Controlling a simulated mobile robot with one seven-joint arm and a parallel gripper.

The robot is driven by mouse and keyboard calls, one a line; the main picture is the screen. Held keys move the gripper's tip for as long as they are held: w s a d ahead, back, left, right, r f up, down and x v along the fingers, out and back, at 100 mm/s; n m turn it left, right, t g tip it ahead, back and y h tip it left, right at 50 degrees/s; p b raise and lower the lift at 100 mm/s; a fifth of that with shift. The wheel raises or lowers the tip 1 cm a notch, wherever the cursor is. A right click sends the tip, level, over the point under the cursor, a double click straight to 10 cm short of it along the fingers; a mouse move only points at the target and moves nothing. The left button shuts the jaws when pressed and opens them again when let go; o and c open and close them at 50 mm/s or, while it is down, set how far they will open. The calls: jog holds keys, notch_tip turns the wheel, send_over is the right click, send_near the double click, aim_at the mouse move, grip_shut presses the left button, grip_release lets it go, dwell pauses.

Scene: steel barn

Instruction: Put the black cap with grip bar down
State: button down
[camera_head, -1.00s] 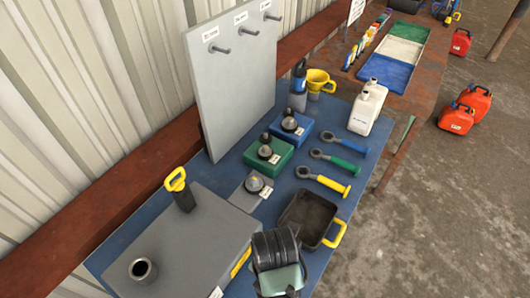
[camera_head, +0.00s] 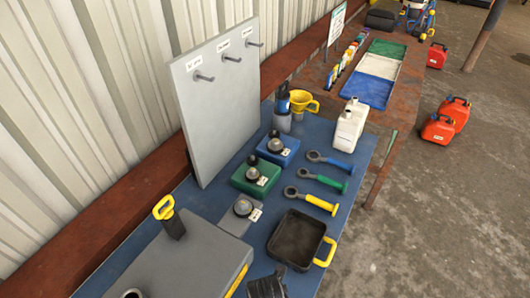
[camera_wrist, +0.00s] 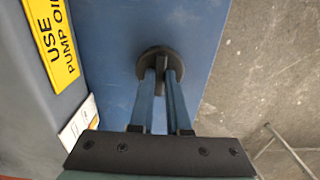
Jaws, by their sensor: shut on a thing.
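The black cap with grip bar (camera_wrist: 148,60) is a round black disc in the wrist view. My gripper (camera_wrist: 161,76) is shut on its bar, with a finger on each side. The cap is over the blue tabletop (camera_wrist: 115,25); I cannot tell whether it touches it.
A grey box (camera_head: 185,262) with an open round neck (camera_head: 132,293) and a yellow-handled black plug (camera_head: 170,222) stands left. A black tray (camera_head: 297,240) with a yellow handle lies just beyond my gripper. In the wrist view, the table edge and concrete floor (camera_wrist: 260,70) are right.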

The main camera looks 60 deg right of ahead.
jog(key=shift+f, duration=0.1)
jog(key=shift+f, duration=0.15)
jog(key=c, duration=0.9)
grip_release()
notch_tip(320, 180, up, 12)
jog(key=shift+r+b, duration=0.25)
jog(key=shift+b, duration=0.25)
